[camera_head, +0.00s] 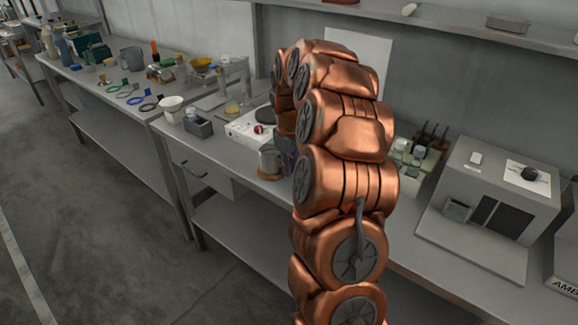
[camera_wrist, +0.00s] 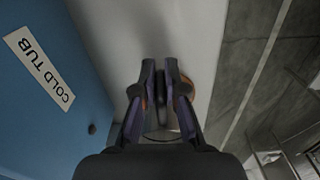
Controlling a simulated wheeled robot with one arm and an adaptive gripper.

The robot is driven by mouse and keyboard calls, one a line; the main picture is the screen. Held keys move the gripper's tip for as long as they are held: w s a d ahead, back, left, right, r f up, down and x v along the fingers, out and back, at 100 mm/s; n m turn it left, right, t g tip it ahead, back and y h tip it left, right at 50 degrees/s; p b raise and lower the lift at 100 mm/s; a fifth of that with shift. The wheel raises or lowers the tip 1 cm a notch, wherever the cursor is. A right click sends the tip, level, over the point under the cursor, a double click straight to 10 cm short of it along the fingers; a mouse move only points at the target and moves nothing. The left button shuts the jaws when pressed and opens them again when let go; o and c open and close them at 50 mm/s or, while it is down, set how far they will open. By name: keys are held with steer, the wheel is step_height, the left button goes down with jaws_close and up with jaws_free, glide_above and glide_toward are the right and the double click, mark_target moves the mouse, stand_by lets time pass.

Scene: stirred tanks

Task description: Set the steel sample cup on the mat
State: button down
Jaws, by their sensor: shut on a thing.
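The steel sample cup (camera_head: 269,157) stands upright at the bench's front edge in the head view, directly over a round orange-brown mat (camera_head: 268,175). I cannot tell whether its base touches the mat or is just above it. My gripper (camera_wrist: 161,70) is shut on the cup; in the wrist view the fingers hide most of it. An orange-brown edge of the mat shows beside the fingers there. In the head view my copper arm hides most of the gripper, with a dark part of it just right of the cup.
A white device (camera_head: 245,127) with a red knob is behind the cup. A small grey box (camera_head: 199,127) and a white cup (camera_head: 172,108) stand to the left. A blue tub (camera_wrist: 70,120) labelled COLD TUB fills the left of the wrist view. A grey machine (camera_head: 490,195) stands right.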

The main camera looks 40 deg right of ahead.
steer(key=shift+f, duration=0.15)
steer(key=c, duration=1.2)
jaws_free()
step_height(320, 180, up, 11)
steer(key=shift+r+b, duration=0.1)
steer(key=shift+b, duration=0.65)
steer(key=shift+r, duration=0.55)
